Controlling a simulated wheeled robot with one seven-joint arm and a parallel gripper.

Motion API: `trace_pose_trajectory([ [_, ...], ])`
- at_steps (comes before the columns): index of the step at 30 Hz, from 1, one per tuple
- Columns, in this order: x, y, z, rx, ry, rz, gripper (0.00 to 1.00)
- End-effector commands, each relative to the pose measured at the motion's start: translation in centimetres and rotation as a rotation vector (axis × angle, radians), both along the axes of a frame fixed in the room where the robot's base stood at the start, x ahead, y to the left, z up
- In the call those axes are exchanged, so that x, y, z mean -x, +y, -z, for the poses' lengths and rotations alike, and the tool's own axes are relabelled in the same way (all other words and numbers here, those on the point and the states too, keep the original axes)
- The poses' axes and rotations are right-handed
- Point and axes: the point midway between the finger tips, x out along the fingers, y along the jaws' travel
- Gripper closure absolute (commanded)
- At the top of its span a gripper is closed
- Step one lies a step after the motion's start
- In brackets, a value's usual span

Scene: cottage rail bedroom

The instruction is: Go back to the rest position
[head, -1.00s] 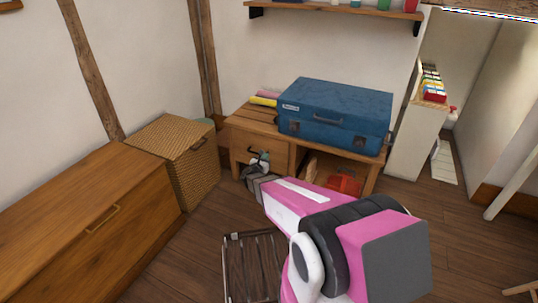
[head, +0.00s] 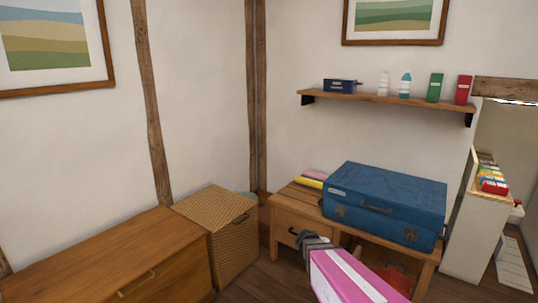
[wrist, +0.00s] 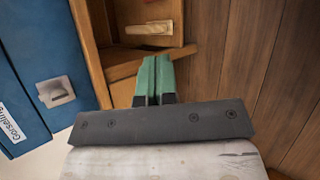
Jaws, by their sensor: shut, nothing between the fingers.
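My gripper (head: 310,240) shows at the bottom of the head view, at the end of my pink and white arm, in front of the wooden desk (head: 283,219). It appears just right of the dark handle on the desk's drawer (head: 290,232); whether they touch cannot be told. In the wrist view my gripper's green fingers (wrist: 154,78) are together with nothing between them. Beyond them is a light handle (wrist: 150,28) on wood. The drawer looks shut in the head view.
A blue case (head: 385,203) sits on the desk and also shows at the left of the wrist view (wrist: 45,55). A wicker basket (head: 232,250) and wooden chest (head: 130,255) stand left. A wall shelf (head: 385,98) hangs above.

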Motion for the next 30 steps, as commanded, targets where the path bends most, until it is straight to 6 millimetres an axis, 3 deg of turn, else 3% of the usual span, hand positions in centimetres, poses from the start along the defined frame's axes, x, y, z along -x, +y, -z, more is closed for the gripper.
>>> trace_pose_trajectory([
  [3, 3.5, 0.7, -1.2, -0.198, -0.054, 0.185, 1.00],
  [12, 9.5, 5.2, -4.3, -0.667, -0.127, 0.627, 1.00],
  [19, 11.2, 7.7, -6.0, -0.851, -0.126, 0.799, 1.00],
  [30, 11.3, 8.0, -6.2, -0.869, -0.125, 0.816, 1.00],
])
